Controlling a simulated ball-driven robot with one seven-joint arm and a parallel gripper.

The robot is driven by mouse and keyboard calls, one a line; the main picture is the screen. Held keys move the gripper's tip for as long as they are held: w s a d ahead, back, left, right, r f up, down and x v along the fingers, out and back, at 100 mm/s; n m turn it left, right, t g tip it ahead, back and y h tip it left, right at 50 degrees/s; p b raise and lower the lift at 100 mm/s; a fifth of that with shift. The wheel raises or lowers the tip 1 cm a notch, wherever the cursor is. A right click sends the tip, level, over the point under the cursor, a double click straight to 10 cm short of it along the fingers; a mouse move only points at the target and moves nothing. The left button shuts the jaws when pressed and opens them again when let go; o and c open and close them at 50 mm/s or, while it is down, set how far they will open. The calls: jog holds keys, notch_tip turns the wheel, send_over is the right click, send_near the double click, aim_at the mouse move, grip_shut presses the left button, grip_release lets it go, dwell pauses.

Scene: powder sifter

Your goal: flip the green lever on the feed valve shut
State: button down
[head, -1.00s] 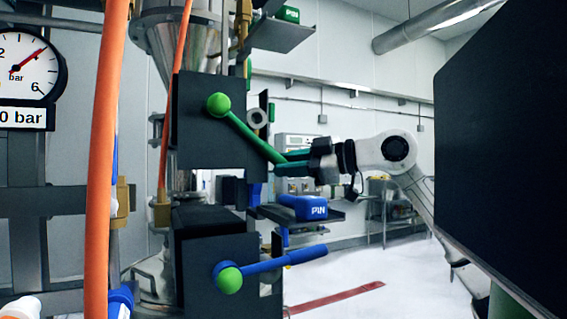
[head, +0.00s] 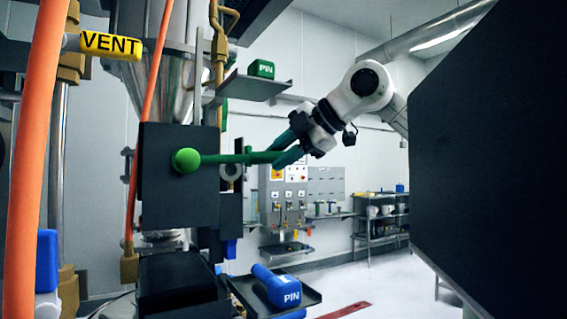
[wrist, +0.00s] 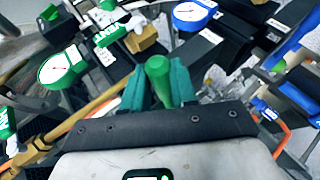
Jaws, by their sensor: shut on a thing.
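The green lever (head: 225,158) extends from a round green knob on a black box (head: 160,205). It points right and lies nearly level in the head view. My gripper (head: 283,150) is shut on the outer part of the lever, with its teal fingers around the handle. In the wrist view, the green handle (wrist: 158,75) stands between the two teal fingers of my gripper (wrist: 157,88). The far end of the lever is partly hidden by the fingers.
A green PIN block (head: 261,69) sits on a shelf above. A blue PIN handle (head: 277,287) lies on a lower tray. Orange hoses (head: 35,150) hang at the left, near a yellow VENT tag (head: 110,44). A large dark panel (head: 480,170) fills the right side.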

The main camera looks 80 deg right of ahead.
jog(key=shift+w+a+r, duration=0.1)
jog(key=shift+r, duration=0.45)
jog(key=c, duration=0.9)
grip_release()
jog(key=b+v, duration=0.2)
jog(key=v, duration=0.8)
jog(key=shift+s+a+r, duration=0.15)
jog(key=shift+s+r, duration=0.05)
jog(key=shift+s, duration=0.1)
jog(key=shift+f, duration=0.1)
